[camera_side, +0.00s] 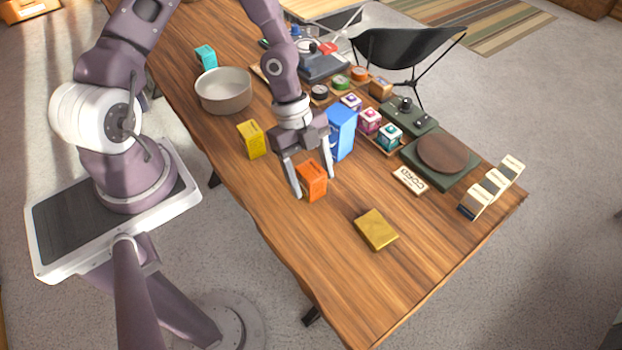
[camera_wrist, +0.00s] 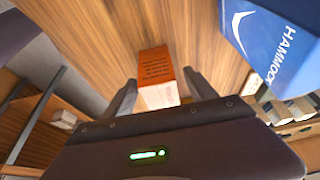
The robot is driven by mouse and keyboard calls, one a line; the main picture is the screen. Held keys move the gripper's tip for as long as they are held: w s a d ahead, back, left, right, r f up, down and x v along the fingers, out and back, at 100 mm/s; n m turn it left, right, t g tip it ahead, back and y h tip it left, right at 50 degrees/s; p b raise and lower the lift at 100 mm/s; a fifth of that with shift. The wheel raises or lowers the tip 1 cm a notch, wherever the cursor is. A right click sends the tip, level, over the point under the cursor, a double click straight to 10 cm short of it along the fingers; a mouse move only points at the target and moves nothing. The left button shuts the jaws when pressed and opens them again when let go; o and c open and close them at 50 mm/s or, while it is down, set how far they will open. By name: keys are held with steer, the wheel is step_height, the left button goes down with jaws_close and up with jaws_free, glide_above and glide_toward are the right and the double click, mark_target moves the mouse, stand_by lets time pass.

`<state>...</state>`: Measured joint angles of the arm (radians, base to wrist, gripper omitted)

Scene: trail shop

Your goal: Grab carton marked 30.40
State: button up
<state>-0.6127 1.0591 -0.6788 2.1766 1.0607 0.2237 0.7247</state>
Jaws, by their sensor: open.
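An orange carton (camera_side: 312,182) stands upright on the wooden table. My gripper (camera_side: 314,186) is open around it, one finger on either side, and a grip on it does not show. In the wrist view the orange carton (camera_wrist: 156,78) is between the fingers, with dark print on its orange face and a pale end nearest me. A blue carton (camera_side: 341,132) stands just behind; in the wrist view the blue carton (camera_wrist: 274,42) reads "HAMMOCK". A yellow carton (camera_side: 251,139) stands to the left, a mustard carton (camera_side: 376,230) lies flat in front, and a teal carton (camera_side: 206,57) is far back. No 30.40 mark is readable.
A pale round bowl (camera_side: 224,91) stands behind the yellow carton. A small sign (camera_side: 410,180), a green scale with a round brown plate (camera_side: 443,154) and cream boxes (camera_side: 492,187) are to the right. The front of the wooden table (camera_side: 345,275) is clear.

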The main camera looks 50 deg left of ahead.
jaws_close()
